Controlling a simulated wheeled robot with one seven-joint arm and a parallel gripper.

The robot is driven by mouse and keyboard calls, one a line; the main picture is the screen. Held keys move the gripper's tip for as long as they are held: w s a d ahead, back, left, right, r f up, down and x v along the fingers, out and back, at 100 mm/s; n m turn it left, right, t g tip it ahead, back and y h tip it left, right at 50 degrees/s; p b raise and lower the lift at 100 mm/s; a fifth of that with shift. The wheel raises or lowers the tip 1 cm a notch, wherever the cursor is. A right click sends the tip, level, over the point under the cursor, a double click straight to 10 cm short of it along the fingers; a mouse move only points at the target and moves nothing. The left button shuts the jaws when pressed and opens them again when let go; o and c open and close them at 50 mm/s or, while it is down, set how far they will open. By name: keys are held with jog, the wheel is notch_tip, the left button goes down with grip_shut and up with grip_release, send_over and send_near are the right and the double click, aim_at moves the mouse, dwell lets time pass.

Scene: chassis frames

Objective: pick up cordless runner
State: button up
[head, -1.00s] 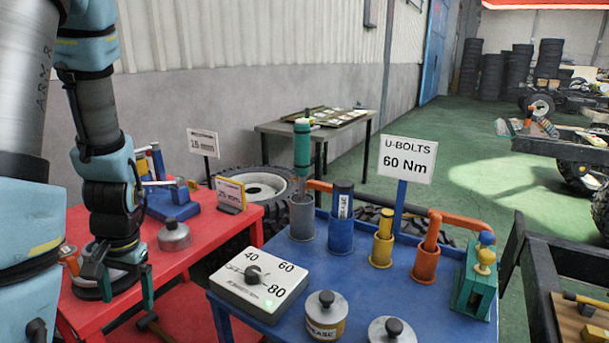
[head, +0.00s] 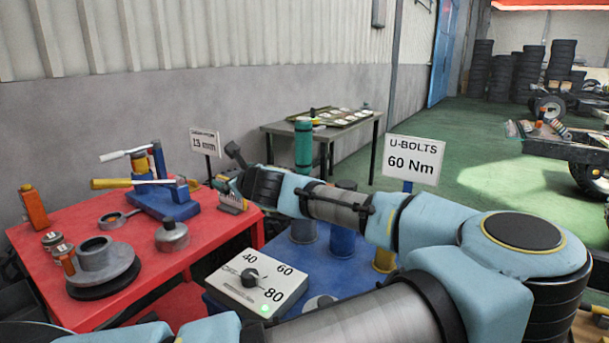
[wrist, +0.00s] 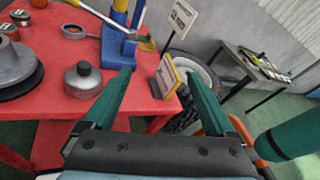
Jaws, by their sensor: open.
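No label names the cordless runner, and I cannot tell for certain which tool it is. A green cylindrical tool (head: 303,148) stands upright at the back of the blue table, its lower part hidden behind my arm. A green cylinder (wrist: 296,136), likely the same tool, is at the lower right in the wrist view, outside the fingers. My gripper (head: 229,170) is near the red table's right edge, left of the green tool. In the wrist view my gripper (wrist: 158,76) is open, its two green fingers apart with nothing held between them.
The red table (head: 190,268) holds a blue stand (head: 168,203) with tools, a knobbed grey pot (head: 172,237) and a yellow-edged card (wrist: 168,74). The blue table bears a dial box (head: 253,281), several cups and a U-bolts sign (head: 413,160). A tyre (wrist: 190,72) stands behind.

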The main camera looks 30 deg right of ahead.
aim_at(305, 135)
jog(key=s+d+r+m+t+h, duration=0.1)
jog(key=s+d+r+m+h, duration=0.3)
jog(key=d, duration=0.4)
jog(key=s+d+r+m+t+h, duration=0.1)
jog(key=s+d+r+m+h, duration=0.25)
jog(key=s+d, duration=0.4)
jog(key=shift+m+y, duration=0.35)
jog(key=shift+d+r+p+x, duration=0.15)
jog(key=shift+p+x, duration=0.05)
jog(key=shift+x, duration=1.05)
jog(key=shift+d+r+p+x, duration=0.15)
jog(key=shift+p+x, duration=0.1)
jog(key=shift+x, duration=1)
jog(key=shift+d+r+p+x, duration=0.1)
jog(key=shift+r+p+x, duration=0.1)
jog(key=shift+x, duration=1)
jog(key=p+x, duration=0.2)
jog(key=x, duration=0.2)
jog(key=shift+d+f, duration=0.1)
jog(key=shift+w+d+f, duration=0.1)
jog(key=shift+w, duration=0.25)
jog(key=shift+c, duration=0.3)
grip_shut()
